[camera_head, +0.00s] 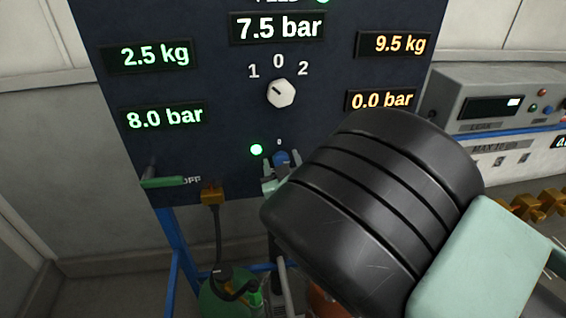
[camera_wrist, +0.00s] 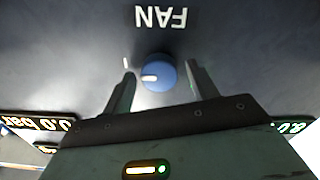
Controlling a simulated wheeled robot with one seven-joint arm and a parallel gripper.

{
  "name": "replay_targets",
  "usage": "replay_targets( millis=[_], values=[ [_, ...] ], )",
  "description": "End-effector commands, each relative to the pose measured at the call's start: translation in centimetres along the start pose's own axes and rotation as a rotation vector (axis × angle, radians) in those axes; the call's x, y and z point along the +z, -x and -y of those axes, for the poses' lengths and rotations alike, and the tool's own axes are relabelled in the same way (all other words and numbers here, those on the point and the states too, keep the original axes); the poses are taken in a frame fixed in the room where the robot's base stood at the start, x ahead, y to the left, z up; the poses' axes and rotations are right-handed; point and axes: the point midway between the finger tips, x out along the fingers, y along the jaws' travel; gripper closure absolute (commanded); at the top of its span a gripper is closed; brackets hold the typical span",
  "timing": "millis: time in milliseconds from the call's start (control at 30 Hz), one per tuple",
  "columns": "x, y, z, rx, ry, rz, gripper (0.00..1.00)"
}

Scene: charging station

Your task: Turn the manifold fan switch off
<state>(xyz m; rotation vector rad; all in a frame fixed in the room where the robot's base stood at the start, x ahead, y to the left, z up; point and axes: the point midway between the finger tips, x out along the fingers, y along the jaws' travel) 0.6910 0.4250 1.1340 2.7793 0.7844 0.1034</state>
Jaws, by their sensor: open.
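The fan switch is a small round blue knob (camera_head: 281,158) low on the dark panel, with a small "0" above it. In the wrist view the blue knob (camera_wrist: 160,72) has a white mark pointing left, and an upside-down "FAN" label (camera_wrist: 161,17) is beyond it. A small white mark (camera_wrist: 126,62) sits on the panel to its left. My gripper (camera_head: 280,174) is open, with one finger on each side of the knob. In the wrist view my gripper (camera_wrist: 161,78) shows gaps beside the knob; contact cannot be told. My wrist hides the panel to the right.
A green light (camera_head: 256,149) is lit left of the knob. A white selector (camera_head: 281,93) is above, below 1, 0, 2. A green lever (camera_head: 163,182) by "OFF" sticks out at left. A brown plug (camera_head: 212,195) with a cable hangs below. A grey device (camera_head: 495,90) stands at right.

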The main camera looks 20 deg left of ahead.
Motion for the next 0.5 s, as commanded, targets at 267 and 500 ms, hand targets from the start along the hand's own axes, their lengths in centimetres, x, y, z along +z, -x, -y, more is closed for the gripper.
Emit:
replay_targets(
  millis=[267,500],
  values=[
    [0.0,0.03,-0.01,0.0,0.0,0.0,0.86],
    [0.06,0.05,0.02,0.0,0.011,0.0,0.86]
  ],
)
